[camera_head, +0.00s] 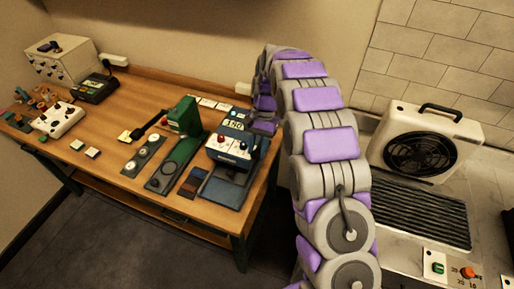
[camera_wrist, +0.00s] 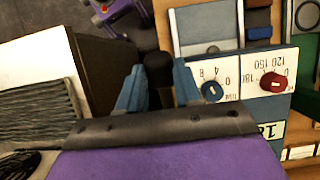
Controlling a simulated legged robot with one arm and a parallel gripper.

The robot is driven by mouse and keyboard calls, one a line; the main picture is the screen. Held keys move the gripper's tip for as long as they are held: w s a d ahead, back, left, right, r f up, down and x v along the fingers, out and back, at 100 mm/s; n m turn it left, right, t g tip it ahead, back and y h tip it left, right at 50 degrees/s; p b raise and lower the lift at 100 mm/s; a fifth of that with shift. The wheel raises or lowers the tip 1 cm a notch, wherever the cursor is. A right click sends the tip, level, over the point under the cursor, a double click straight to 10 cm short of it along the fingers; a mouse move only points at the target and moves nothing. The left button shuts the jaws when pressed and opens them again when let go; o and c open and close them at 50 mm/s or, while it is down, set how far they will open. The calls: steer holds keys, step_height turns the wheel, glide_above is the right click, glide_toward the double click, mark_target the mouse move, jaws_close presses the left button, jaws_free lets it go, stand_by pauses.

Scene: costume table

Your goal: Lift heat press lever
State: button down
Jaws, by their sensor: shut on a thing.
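The heat press (camera_head: 232,148) stands at the right end of the wooden table, with a dark blue body, a white dial panel and a lit display, above a flat grey-blue base plate (camera_head: 222,190). In the wrist view, its white panel (camera_wrist: 236,78) carries a blue dial and a red dial. My gripper (camera_wrist: 158,92) has its two blue fingers on either side of the black lever grip (camera_wrist: 158,68) and is shut on it. In the head view, my purple and grey arm reaches to the press's right side, and the lever is hidden there.
A green press-like machine (camera_head: 184,118) stands left of the heat press. A white control box (camera_head: 58,119), a dark device (camera_head: 94,87) and a cream box (camera_head: 61,60) are farther left. A fan unit (camera_head: 420,143) stands on the right counter. The table's front middle is clear.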

steer(key=shift+w, duration=0.2)
steer(key=c, duration=1.2)
jaws_free()
steer(key=o, duration=0.3)
steer(key=shift+w+f, duration=0.1)
steer(key=shift+w, duration=0.15)
steer(key=shift+o, duration=0.7)
steer(key=shift+s, duration=0.25)
steer(key=shift+w+r, duration=0.3)
steer(key=shift+r, duration=0.25)
steer(key=p+v, duration=1.2)
steer(key=v, duration=0.4)
steer(key=shift+r, duration=0.1)
